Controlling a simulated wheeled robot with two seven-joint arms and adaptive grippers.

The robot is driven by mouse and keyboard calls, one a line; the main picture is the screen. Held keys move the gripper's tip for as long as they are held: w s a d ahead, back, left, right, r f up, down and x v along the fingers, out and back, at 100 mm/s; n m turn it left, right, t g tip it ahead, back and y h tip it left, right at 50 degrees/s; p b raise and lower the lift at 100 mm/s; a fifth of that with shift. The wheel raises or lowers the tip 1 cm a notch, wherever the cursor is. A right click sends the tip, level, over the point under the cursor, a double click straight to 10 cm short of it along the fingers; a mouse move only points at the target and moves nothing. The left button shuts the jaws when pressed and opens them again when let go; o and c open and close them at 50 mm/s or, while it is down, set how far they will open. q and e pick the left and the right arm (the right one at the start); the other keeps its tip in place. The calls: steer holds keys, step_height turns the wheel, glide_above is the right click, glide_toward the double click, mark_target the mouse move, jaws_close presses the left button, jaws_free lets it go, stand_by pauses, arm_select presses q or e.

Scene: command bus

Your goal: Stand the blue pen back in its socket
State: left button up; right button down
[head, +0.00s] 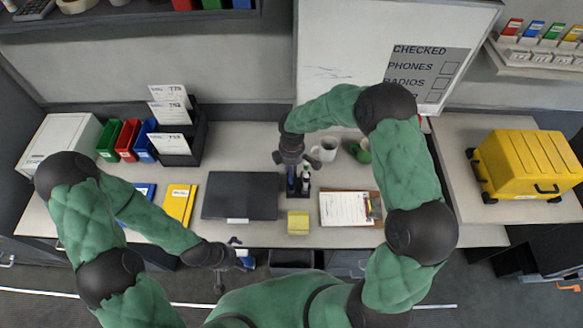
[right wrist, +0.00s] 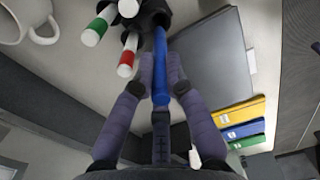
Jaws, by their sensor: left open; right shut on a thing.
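The blue pen (right wrist: 160,70) is held between the fingers of my right gripper (right wrist: 160,75), which also shows in the head view (head: 291,183) over the middle of the desk. The dark pen holder (right wrist: 152,14) is at the pen's far end in the right wrist view. I cannot tell whether the pen's tip is inside a socket or just in front of it. White pens with green (right wrist: 97,26) and red (right wrist: 128,57) bands stand in the holder.
A closed dark laptop (head: 240,194) lies left of the holder. A yellow note block (head: 298,222) is in front, a clipboard (head: 345,208) to the right. A white mug (head: 325,150) and a green mug (head: 360,150) stand behind. A yellow case (head: 525,165) sits far right.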

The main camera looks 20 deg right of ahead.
steer(key=shift+f+b, duration=1.65)
steer(key=shift+f, duration=0.5)
stand_by(0.8)
steer(key=shift+f, duration=0.35)
steer(key=shift+f+b, duration=0.3)
steer(key=shift+b, duration=0.15)
steer(key=c, duration=1.2)
jaws_free()
steer(key=shift+r, duration=0.1)
step_height(320, 180, up, 12)
steer(key=shift+w+f, duration=0.1)
